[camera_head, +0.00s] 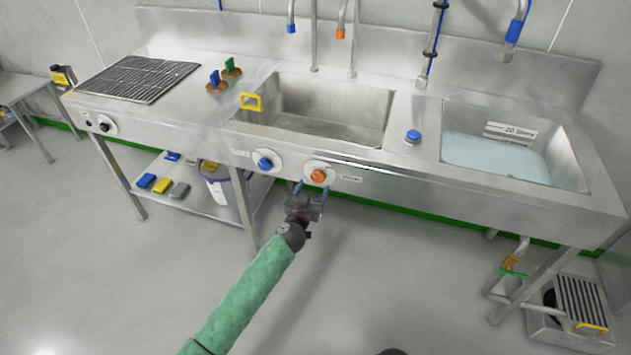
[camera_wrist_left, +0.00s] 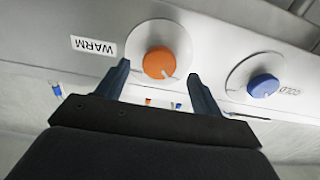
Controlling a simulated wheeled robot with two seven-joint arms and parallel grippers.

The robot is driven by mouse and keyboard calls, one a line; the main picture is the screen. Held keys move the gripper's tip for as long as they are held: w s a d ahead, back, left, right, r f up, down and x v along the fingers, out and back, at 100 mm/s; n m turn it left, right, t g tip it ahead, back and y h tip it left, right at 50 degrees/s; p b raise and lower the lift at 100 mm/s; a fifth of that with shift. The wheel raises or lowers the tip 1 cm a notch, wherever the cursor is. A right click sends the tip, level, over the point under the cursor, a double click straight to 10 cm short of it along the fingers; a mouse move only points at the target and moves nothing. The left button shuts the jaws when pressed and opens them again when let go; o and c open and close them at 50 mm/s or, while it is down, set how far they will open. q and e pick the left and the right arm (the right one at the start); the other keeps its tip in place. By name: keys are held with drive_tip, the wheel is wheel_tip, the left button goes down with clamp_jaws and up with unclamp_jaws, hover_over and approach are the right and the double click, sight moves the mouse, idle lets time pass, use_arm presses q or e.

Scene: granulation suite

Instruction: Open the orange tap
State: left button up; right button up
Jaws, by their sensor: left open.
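The orange tap (camera_head: 319,176) is a round knob on a white dial on the front panel of the steel sink unit. In the left wrist view the orange tap (camera_wrist_left: 166,58) shows close up beside a "WARM" label (camera_wrist_left: 93,46). My left gripper (camera_head: 312,187) is open just in front of it. In the left wrist view its two blue fingers (camera_wrist_left: 158,82) stand on either side of the knob's lower part; I cannot tell whether they touch it. My right gripper is not in view.
A blue knob (camera_head: 264,162), labelled "COLD" in the left wrist view, sits left of the orange tap. A yellow handle (camera_head: 251,102) sits at the basin's left rim. A lower shelf (camera_head: 205,203) holds sponges and a bucket (camera_head: 215,186). The floor in front is clear.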

sight(317, 179)
use_arm(q)
drive_tip(key=shift+x, duration=1.75)
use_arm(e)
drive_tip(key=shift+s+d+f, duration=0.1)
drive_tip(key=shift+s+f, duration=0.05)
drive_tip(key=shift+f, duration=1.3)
use_arm(q)
drive_tip(key=c, duration=1)
